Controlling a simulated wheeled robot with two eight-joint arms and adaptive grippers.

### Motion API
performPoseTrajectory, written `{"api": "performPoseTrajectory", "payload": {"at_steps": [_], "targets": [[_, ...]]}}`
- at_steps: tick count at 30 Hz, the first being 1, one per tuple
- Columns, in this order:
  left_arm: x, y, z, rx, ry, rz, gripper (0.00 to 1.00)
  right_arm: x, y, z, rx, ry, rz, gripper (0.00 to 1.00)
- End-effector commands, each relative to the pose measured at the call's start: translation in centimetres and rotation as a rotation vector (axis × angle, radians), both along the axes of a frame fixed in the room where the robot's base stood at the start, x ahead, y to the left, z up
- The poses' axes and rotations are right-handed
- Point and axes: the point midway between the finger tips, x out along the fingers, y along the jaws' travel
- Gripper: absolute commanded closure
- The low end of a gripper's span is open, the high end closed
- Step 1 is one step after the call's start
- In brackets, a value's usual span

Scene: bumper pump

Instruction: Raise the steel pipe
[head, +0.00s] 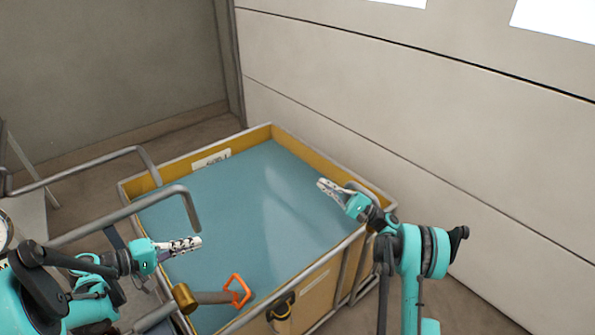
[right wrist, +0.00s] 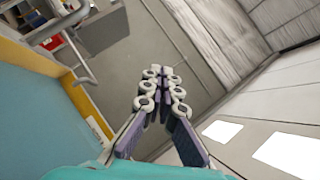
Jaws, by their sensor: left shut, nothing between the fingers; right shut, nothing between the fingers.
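Two bent grey metal pipes (head: 120,214) reach over the left side of a blue-topped cart; I cannot tell which pipe the task means. A straight grey rod with a brass collar (head: 185,298) and an orange loop (head: 238,290) lies at the cart's near edge. My left gripper (head: 198,242) is shut and empty over the cart's left part, just right of and below the nearer bent pipe's end, apart from the rod. My right gripper (head: 322,187) is shut and empty over the cart's right part, far from the pipes. Its closed fingers also show in the right wrist view (right wrist: 160,75).
The cart has a yellow inner rim (head: 318,158) and grey tube frame. Its blue surface (head: 245,200) is mostly clear. A black-and-yellow item (head: 281,308) hangs on its near side. A pale panelled wall (head: 420,110) stands close behind and right.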

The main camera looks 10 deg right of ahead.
Motion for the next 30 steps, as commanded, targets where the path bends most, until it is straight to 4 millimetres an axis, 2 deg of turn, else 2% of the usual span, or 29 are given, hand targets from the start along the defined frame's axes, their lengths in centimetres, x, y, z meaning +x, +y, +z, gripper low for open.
{"api": "performPoseTrajectory", "payload": {"at_steps": [4, 10, 14, 24, 30], "targets": [[0.0, 0.0, 0.0, 0.0, 0.0, 0.0, 1.0, -0.9, -0.7, -1.4, 0.075, -0.012, 0.047, 1.0], [0.0, 0.0, 0.0, 0.0, 0.0, 0.0, 1.0, -1.2, -0.2, -1.4, 0.106, -0.018, 0.069, 1.0], [0.0, 0.0, 0.0, 0.0, 0.0, 0.0, 1.0, -0.5, 1.3, -0.3, 0.105, -0.017, 0.069, 1.0], [0.0, 0.0, 0.0, 0.0, 0.0, 0.0, 1.0, 1.9, 7.0, 3.5, 0.105, -0.017, 0.069, 1.0], [0.0, 0.0, 0.0, 0.0, 0.0, 0.0, 1.0, 0.8, 8.5, 5.7, 0.103, -0.017, 0.066, 1.0]]}}
